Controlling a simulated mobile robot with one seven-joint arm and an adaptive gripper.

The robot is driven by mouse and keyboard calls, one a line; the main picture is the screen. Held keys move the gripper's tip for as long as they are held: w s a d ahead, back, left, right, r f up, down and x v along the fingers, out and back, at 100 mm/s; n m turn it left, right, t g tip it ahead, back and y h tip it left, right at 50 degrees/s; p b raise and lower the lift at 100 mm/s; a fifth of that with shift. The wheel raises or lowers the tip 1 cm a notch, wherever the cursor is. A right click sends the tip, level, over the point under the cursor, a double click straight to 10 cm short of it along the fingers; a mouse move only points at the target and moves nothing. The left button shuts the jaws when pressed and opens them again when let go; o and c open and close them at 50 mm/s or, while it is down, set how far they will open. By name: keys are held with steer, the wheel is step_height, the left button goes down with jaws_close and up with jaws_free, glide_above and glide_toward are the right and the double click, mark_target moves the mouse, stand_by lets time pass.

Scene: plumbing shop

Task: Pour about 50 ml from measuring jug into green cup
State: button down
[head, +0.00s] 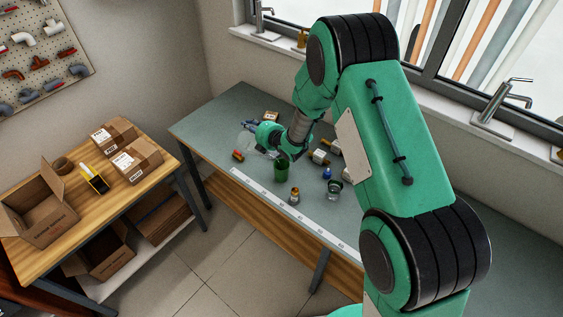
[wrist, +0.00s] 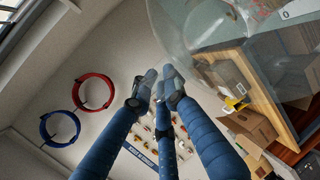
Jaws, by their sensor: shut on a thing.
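The green cup (head: 281,172) stands upright on the grey workbench (head: 218,112), near its front edge. A clear, see-through jug (head: 246,141) shows faintly to the left of the cup, partly behind my gripper (head: 266,148). In the wrist view the clear jug wall (wrist: 205,35) fills the upper right, close to the fingers. My gripper (wrist: 162,90) is shut on the jug, just left of and behind the cup. The jug's exact tilt and the liquid level in it cannot be made out. The inside of the cup is too dark to read.
A small orange-labelled bottle (head: 294,196), a glass jar (head: 334,189), a blue bottle (head: 327,173) and brass-coloured fittings (head: 320,157) stand right of the cup. A red-and-yellow item (head: 238,156) lies left. A white ruled strip (head: 290,208) runs along the front edge.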

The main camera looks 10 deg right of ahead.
mark_target(242, 133)
steer(key=shift+w+a+p, duration=0.2)
steer(key=shift+a+p, duration=0.1)
steer(key=shift+a, duration=0.1)
steer(key=shift+w+a+f+n+g+h+b, duration=0.15)
steer(key=shift+w+a+f+g+h+b, duration=0.2)
steer(key=shift+f, duration=0.25)
steer(key=shift+w+a+f+n+g+h+b, duration=0.15)
steer(key=shift+w+a+f+g+h+b, duration=0.1)
steer(key=shift+a+f+g, duration=0.25)
steer(key=shift+f, duration=0.15)
steer(key=shift+w+a+f, duration=0.1)
steer(key=shift+a+f, duration=0.05)
steer(key=shift+f, duration=0.1)
steer(key=shift+w+a+f+g+h+b, duration=0.25)
steer(key=shift+a+f+g+h+b, duration=0.1)
steer(key=shift+f+h+b, duration=0.25)
steer(key=shift+f, duration=0.2)
